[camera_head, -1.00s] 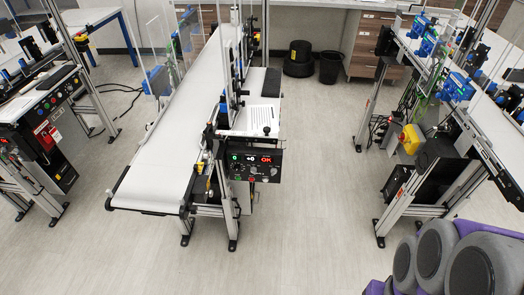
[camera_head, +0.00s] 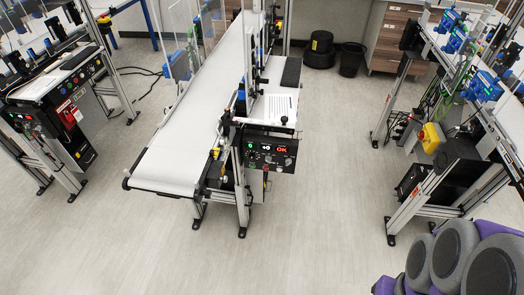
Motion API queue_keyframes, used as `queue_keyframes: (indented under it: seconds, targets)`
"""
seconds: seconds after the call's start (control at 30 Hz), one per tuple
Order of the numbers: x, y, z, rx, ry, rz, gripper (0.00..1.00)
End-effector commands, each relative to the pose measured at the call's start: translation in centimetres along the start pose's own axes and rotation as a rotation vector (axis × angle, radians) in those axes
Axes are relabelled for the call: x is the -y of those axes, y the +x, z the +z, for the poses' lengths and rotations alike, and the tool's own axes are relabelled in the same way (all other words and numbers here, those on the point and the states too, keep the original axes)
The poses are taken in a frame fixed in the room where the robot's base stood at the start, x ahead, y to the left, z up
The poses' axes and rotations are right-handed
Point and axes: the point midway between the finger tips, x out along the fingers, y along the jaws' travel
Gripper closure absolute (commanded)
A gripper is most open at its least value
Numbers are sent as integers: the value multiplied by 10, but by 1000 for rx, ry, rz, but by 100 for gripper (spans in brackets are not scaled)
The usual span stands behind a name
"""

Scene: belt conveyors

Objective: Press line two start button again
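The middle conveyor has a white belt (camera_head: 190,140) that runs away from me toward the back. A green lit spot (camera_head: 250,146) shows at the panel's left. The button labels are too small to read, and I cannot tell which line is line two. My gripper does not show in this view.
Another line with its own panel (camera_head: 72,108) stands at the left. A third line with a yellow switch box (camera_head: 431,137) stands at the right. Grey-and-purple rounded shapes fill the bottom right corner. The floor (camera_head: 310,220) in front and between the lines is clear. Black bins (camera_head: 352,60) stand at the back.

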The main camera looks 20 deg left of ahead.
Motion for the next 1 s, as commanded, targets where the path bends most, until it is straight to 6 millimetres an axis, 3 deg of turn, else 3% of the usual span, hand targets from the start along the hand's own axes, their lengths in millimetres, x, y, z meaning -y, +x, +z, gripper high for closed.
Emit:
queue_keyframes:
  seconds: [0.5, 1.0]
  targets:
    - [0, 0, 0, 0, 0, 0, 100]
    - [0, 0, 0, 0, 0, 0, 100]
